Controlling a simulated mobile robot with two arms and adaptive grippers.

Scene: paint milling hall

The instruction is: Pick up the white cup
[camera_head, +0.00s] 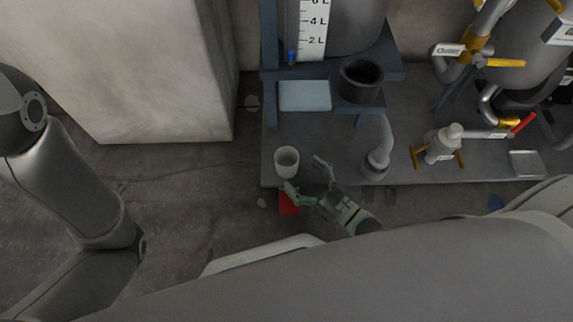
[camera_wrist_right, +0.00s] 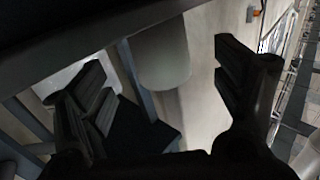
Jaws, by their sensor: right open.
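The white cup (camera_head: 286,162) stands upright near the left front corner of the grey platform in the head view, its open rim facing up. My right gripper (camera_head: 304,174) is open just to the right of and in front of it, with its fingers apart and the cup not between them. In the right wrist view my right gripper (camera_wrist_right: 163,88) shows both fingers spread. A pale rounded body (camera_wrist_right: 160,55) shows beyond them; I cannot tell whether it is the cup or a vessel. My left gripper is out of view.
A dark round container (camera_head: 361,80) is on a blue stand behind the cup, beside a pale flat plate (camera_head: 305,96). A red object (camera_head: 289,204) lies below the gripper.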

